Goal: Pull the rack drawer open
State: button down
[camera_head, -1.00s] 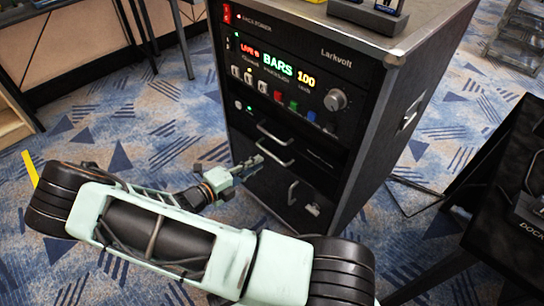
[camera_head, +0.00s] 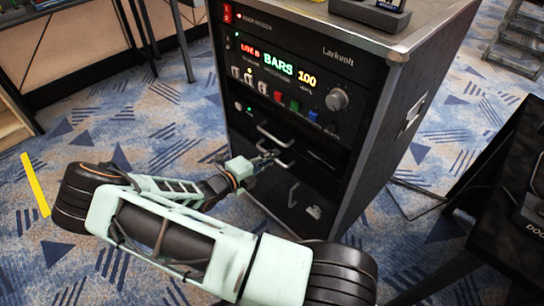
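The rack (camera_head: 400,75) is a black cabinet with metal edges and a lit panel (camera_head: 290,75) reading "LIVE", "BARS" and "100". Below the panel are two pale horizontal bar handles, an upper one (camera_head: 272,131) and a lower one (camera_head: 280,162), on the dark drawer fronts. My gripper (camera_head: 272,157) reaches in from the left, its tips at the lower horizontal handle. Whether the fingers touch or enclose the bar is too small to tell. A vertical handle (camera_head: 293,195) and a small latch (camera_head: 314,212) sit lower on the front.
A black table or case (camera_head: 500,215) stands at the right, near the rack. A desk with thin legs (camera_head: 183,45) is at the back left. A yellow strip (camera_head: 36,185) lies on the patterned carpet. Carpet left of the rack is open.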

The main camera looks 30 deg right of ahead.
dwell(0.4)
jog(key=f+v, duration=0.3)
jog(key=v, duration=1.1)
jog(key=a+f+v, duration=0.1)
jog(key=f+v, duration=0.2)
jog(key=v, duration=1.1)
jog(key=shift+s+a, duration=0.2)
jog(key=c, duration=2.3)
grip_release()
jog(key=shift+c, duration=0.2)
jog(key=v, duration=1.2)
